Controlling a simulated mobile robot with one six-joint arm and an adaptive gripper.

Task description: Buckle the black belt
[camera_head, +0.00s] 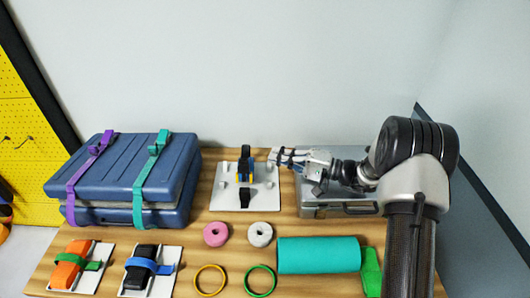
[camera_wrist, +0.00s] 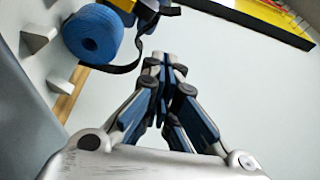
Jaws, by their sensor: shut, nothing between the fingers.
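The black belt (camera_head: 244,199) is on a white board (camera_head: 217,200) in the middle of the table. One black part lies toward the front, and another black part stands up at the back, by a small yellow and blue bundle. In the wrist view a black strap (camera_wrist: 127,67) curves out beside a blue roll (camera_wrist: 93,34), with yellow behind. I cannot tell whether its ends are joined. My gripper (camera_head: 275,157) is just right of the bundle, pointing left, its fingers shut and empty. In the wrist view the fingertips (camera_wrist: 165,62) are beside the strap, seemingly not holding it.
A blue case (camera_head: 125,160) with purple and teal straps stands left. A grey case (camera_head: 340,207) lies under my arm. Pink and white rings, a teal roll (camera_head: 318,255) and two smaller strap boards lie in front. White pegs (camera_wrist: 37,38) stick up from the board.

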